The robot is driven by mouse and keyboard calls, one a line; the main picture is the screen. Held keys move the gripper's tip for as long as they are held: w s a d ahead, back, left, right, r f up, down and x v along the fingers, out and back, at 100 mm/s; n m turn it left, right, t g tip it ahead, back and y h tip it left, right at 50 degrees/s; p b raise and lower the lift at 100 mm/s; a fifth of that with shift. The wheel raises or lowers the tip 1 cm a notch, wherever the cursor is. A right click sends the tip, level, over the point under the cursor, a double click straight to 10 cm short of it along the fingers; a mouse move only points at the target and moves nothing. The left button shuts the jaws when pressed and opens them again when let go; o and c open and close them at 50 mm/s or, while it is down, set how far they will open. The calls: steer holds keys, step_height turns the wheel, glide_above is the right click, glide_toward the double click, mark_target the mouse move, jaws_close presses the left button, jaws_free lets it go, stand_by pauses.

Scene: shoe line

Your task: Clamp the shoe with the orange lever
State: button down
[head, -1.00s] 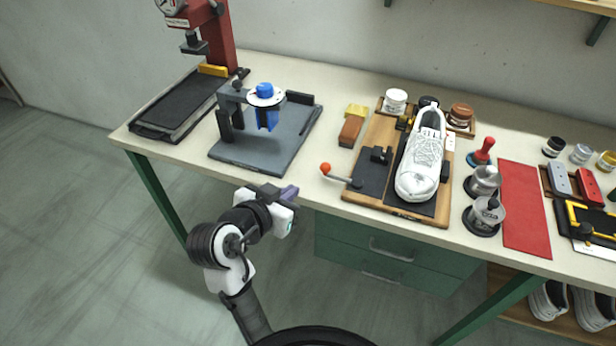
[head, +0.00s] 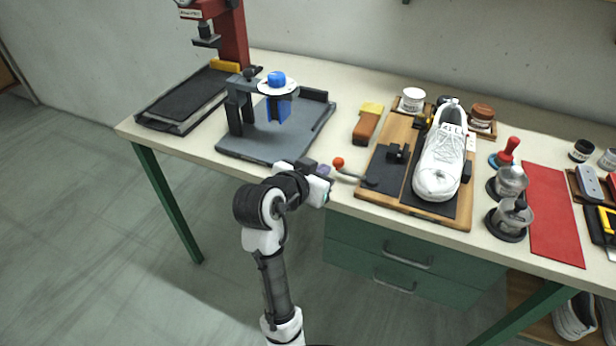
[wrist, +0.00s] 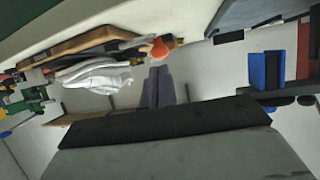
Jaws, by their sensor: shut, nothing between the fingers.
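A white shoe (head: 440,158) lies on a black pad on a wooden board (head: 420,214), toe toward the table's front edge. A black clamp block (head: 397,153) stands left of the shoe; I cannot tell whether it touches it. The lever with an orange ball knob (head: 338,162) sticks out left from the board's front left corner. My gripper (head: 318,168) is shut and empty, just left of the orange knob in the head view. In the wrist view, the shut fingers (wrist: 157,88) show just below the orange knob (wrist: 158,48), apparently without holding it; the shoe (wrist: 95,75) is to the left.
A grey fixture plate (head: 262,150) with a blue part stands left, and a red press (head: 228,35) behind it. A brush (head: 367,122) lies behind the lever.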

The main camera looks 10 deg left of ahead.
mark_target(336, 164)
steer(key=shift+p+x, duration=0.5)
steer(key=shift+x, duration=1.85)
